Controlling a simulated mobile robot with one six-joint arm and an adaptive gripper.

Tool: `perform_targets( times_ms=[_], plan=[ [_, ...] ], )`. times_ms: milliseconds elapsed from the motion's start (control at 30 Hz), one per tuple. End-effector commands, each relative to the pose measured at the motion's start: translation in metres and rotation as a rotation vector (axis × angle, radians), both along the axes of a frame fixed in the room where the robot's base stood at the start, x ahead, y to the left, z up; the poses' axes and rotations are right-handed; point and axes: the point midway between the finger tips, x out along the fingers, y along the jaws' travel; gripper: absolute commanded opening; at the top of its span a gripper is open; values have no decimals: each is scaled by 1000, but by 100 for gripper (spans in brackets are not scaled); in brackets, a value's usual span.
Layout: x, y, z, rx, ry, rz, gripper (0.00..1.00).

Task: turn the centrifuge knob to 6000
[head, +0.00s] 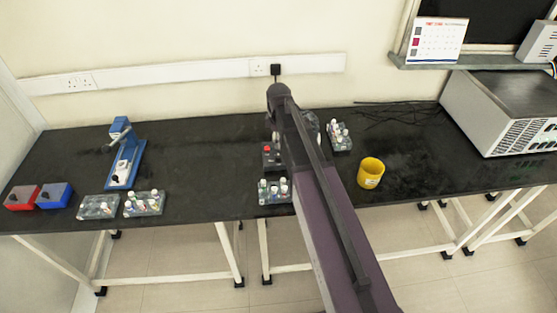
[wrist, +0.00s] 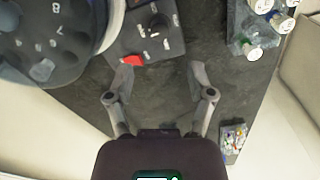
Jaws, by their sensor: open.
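The centrifuge (wrist: 60,40) is at the upper left of the wrist view, with a dark round rotor marked with numbers. Beside it is its dark control box (wrist: 178,43), with a black knob (wrist: 157,22), white labels around the knob and a red switch (wrist: 131,60). The labels are too blurred to read, and I cannot tell the knob's setting. My gripper (wrist: 161,76) is open and empty, its fingers apart below the control box in the picture and clear of the knob. In the head view my arm hides most of the centrifuge; part of the control box (head: 268,163) shows.
Vial racks stand close by, in front (head: 266,199) and to the right (head: 341,146). A yellow cup (head: 371,173) is further right. A blue device (head: 126,165), two more racks and red (head: 20,198) and blue (head: 55,196) boxes are at left. The bench between is clear.

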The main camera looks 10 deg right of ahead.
Motion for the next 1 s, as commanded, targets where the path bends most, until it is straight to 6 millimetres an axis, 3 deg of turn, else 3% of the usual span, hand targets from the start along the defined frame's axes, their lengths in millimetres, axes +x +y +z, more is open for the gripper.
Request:
perform_targets(
  times_ms=[1000],
  plan=[
    [0,0,-78,0,0,0,69]
  ],
)
